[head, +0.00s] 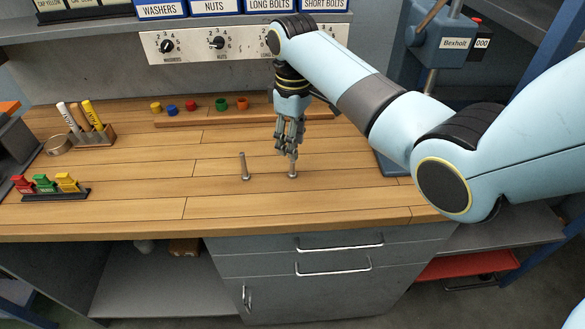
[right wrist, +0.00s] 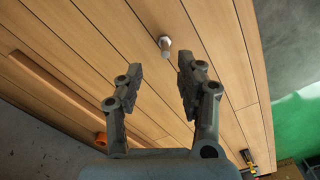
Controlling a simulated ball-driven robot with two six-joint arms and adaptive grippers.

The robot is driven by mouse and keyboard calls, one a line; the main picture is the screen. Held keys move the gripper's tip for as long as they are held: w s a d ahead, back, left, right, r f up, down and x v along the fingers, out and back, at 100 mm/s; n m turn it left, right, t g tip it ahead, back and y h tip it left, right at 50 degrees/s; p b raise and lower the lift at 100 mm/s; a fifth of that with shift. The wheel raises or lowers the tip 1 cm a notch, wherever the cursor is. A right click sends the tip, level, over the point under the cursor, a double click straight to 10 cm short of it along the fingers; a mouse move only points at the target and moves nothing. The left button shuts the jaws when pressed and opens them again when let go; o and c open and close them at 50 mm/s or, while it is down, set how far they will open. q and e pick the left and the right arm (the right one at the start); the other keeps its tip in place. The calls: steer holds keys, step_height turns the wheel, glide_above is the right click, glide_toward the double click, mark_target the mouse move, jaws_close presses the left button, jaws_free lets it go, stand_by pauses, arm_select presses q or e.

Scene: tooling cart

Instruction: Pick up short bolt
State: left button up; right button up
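A grey bolt (head: 293,170) stands upright on the wooden worktop, just below my right gripper (head: 287,150), whose fingers partly hide its upper part. A second grey bolt (head: 244,168) stands to its left and looks tall and thin. I take the one under the gripper as the short bolt, but its full length is hidden. In the right wrist view, one bolt (right wrist: 165,46) shows beyond the gap between the open fingers of my right gripper (right wrist: 160,75). Nothing is held there. My left gripper is out of view.
Several coloured nuts (head: 222,104) sit on a wooden strip at the back. A marker holder (head: 95,135) and a rack of coloured clips (head: 50,187) are at the left. Label bins and a knob panel (head: 215,44) are above. The front worktop is clear.

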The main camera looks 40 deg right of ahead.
mark_target(293, 161)
steer(key=f, duration=0.5)
steer(key=shift+s+a+f+p, duration=0.25)
steer(key=shift+f+p, duration=0.1)
steer(key=shift+p, duration=0.05)
jaws_close()
